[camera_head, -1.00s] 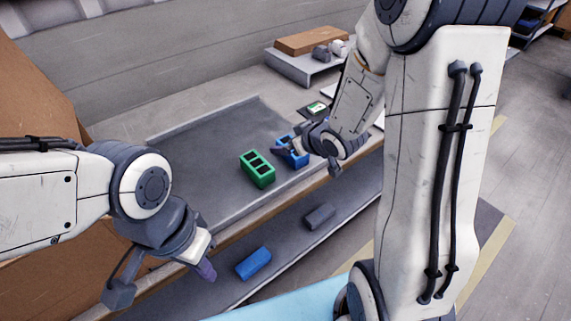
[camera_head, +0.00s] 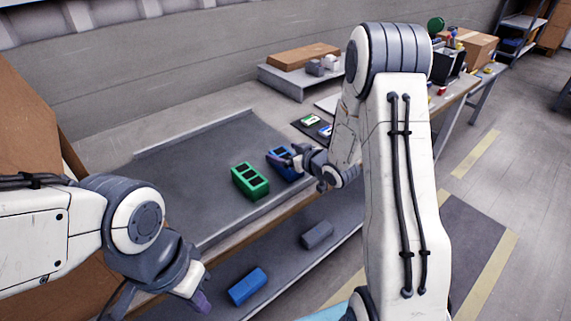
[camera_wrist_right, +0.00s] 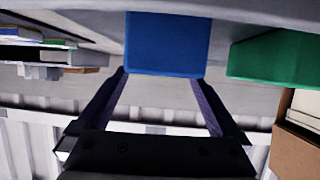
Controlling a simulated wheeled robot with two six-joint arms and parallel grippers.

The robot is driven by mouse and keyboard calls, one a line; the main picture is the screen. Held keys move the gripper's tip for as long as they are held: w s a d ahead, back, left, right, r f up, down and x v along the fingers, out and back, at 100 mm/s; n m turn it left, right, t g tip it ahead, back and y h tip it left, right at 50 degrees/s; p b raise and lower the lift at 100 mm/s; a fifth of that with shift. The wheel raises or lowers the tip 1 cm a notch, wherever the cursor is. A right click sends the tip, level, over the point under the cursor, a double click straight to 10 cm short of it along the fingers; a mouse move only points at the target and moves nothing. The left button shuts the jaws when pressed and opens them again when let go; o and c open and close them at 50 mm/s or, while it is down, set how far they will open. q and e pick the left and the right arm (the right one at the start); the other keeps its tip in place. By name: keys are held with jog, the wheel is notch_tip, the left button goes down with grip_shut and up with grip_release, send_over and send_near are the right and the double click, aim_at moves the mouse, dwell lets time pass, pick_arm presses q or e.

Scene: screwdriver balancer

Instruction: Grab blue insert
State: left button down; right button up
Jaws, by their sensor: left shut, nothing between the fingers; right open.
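The blue insert (camera_head: 284,164), a block with dark openings on top, stands on the grey tray right of a green block (camera_head: 250,181) of the same kind. My right gripper (camera_head: 292,160) is open at the insert's right side and hides part of it. In the right wrist view, the insert (camera_wrist_right: 166,43) lies ahead, centred between the open fingertips (camera_wrist_right: 158,76). I cannot tell how far the fingers reach along its sides. The green block (camera_wrist_right: 275,58) shows to the right there. My left gripper (camera_head: 201,300) is shut and empty, away at the lower left.
The grey tray (camera_head: 190,165) has free room left of the green block. A lower shelf holds a blue block (camera_head: 247,286) and a grey block (camera_head: 317,235). Small items lie on a dark mat (camera_head: 306,129) behind the insert. A raised stand (camera_head: 285,82) is at the back.

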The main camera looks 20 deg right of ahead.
jog(key=shift+x, duration=1.2)
jog(key=c, duration=1.4)
jog(key=shift+o, duration=0.2)
jog(key=shift+r, duration=0.1)
